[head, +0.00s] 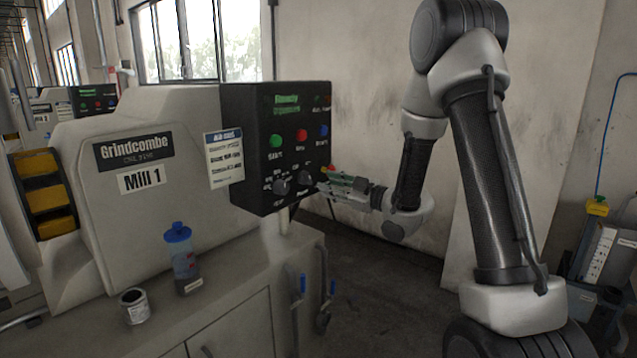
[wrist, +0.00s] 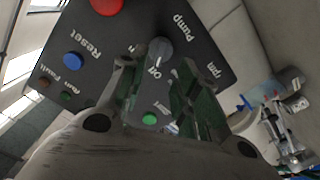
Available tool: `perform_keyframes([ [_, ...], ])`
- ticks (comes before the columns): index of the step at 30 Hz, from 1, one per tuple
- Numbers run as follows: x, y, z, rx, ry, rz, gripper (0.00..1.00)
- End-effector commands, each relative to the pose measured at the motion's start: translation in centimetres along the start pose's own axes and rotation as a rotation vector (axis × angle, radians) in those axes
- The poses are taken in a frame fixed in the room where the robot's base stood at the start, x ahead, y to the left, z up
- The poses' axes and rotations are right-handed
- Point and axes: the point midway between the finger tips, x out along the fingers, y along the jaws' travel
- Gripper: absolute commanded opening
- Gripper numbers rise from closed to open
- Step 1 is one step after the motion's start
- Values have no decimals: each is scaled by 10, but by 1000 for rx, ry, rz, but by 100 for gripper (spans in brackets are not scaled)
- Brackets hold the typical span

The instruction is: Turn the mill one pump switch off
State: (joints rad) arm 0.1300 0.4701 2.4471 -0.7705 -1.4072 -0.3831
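The Mill 1 control box (head: 240,140) is black and fixed to the grey mill housing. Its pump switch is a round grey knob (wrist: 160,50), labelled "Pump" with "On" beside it in the wrist view. It seems to be the right one (head: 304,178) of two low knobs in the head view. I cannot make out which way it points. My gripper (wrist: 156,76) is open, with its fingertips to either side of the area just in front of the knob. I cannot tell whether they touch it. In the head view, my gripper (head: 324,184) is at the panel's lower right.
The other knob (head: 281,187) sits left of the pump knob. Green (head: 276,141), red (head: 302,135) and blue (head: 324,130) buttons are above. A blue-capped bottle (head: 185,262) and small can (head: 134,306) stand on the ledge below.

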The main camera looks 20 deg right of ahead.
Motion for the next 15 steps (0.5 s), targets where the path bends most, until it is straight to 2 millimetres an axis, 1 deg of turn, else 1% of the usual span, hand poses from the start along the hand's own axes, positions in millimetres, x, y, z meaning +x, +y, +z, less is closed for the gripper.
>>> perform_keyframes([
  [1, -12, 1, 0, 1, -2, 3, 32],
  [3, -26, 1, 0, 0, -2, 3, 32],
  [6, -41, 1, 0, 1, -1, 2, 32],
  [10, -51, 0, 0, 0, 0, 1, 32],
  [15, -54, 0, 0, -1, 1, 0, 32],
])
